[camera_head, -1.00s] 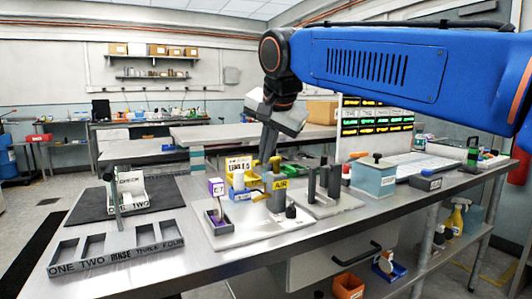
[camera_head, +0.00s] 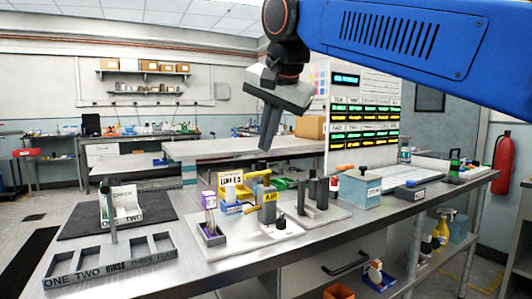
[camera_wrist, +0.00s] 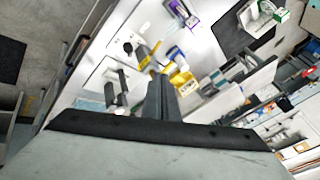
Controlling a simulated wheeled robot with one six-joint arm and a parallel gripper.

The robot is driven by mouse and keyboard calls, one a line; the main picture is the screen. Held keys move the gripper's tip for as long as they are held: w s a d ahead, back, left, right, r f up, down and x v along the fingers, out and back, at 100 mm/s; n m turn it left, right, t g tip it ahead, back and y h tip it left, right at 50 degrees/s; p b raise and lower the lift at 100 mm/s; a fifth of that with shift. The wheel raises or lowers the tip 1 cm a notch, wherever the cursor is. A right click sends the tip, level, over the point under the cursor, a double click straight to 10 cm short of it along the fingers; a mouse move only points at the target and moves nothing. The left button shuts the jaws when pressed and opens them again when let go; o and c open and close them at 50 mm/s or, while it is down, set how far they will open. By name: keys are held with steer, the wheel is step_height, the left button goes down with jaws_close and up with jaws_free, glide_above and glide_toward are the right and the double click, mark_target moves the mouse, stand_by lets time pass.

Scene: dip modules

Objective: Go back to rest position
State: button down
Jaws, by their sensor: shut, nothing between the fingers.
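My gripper (camera_head: 268,128) is in the head view, raised above the back of the steel bench (camera_head: 215,270), its fingers pointing down. The fingers are together and hold nothing. In the wrist view my gripper (camera_wrist: 160,92) shows as a closed dark pair of fingers over the bench. The blue arm reaches in from the upper right. Below the gripper stand the yellow AIR post (camera_head: 269,197) and a yellow labelled bin (camera_head: 232,182). The gripper is clear of both.
A slotted tray (camera_head: 110,265) marked ONE, TWO, RINSE, THREE, FOUR lies at the front left. Dark upright modules (camera_head: 313,190) and a blue-grey box (camera_head: 360,187) stand right of centre. A lit board (camera_head: 362,115) rises behind.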

steer(key=shift+s+r, duration=0.4)
steer(key=shift+r, duration=0.15)
steer(key=s+d+f+n+h, duration=0.1)
steer(key=s+d+f, duration=0.2)
steer(key=d+f, duration=0.7)
steer(key=s+d+f+n+h, duration=0.1)
steer(key=s+d+f, duration=0.2)
steer(key=d+f, duration=0.75)
steer(key=s+d+f, duration=0.4)
steer(key=s+f, duration=0.1)
steer(key=f, duration=0.2)
steer(key=s+d+f+n+g, duration=0.1)
steer(key=s+d+f, duration=0.3)
steer(key=f, duration=0.4)
steer(key=s+d+f+n, duration=0.1)
steer(key=s+d+f, duration=0.4)
steer(key=f, duration=0.3)
steer(key=shift+s+d+h, duration=0.35)
steer(key=shift+d+h, duration=0.05)
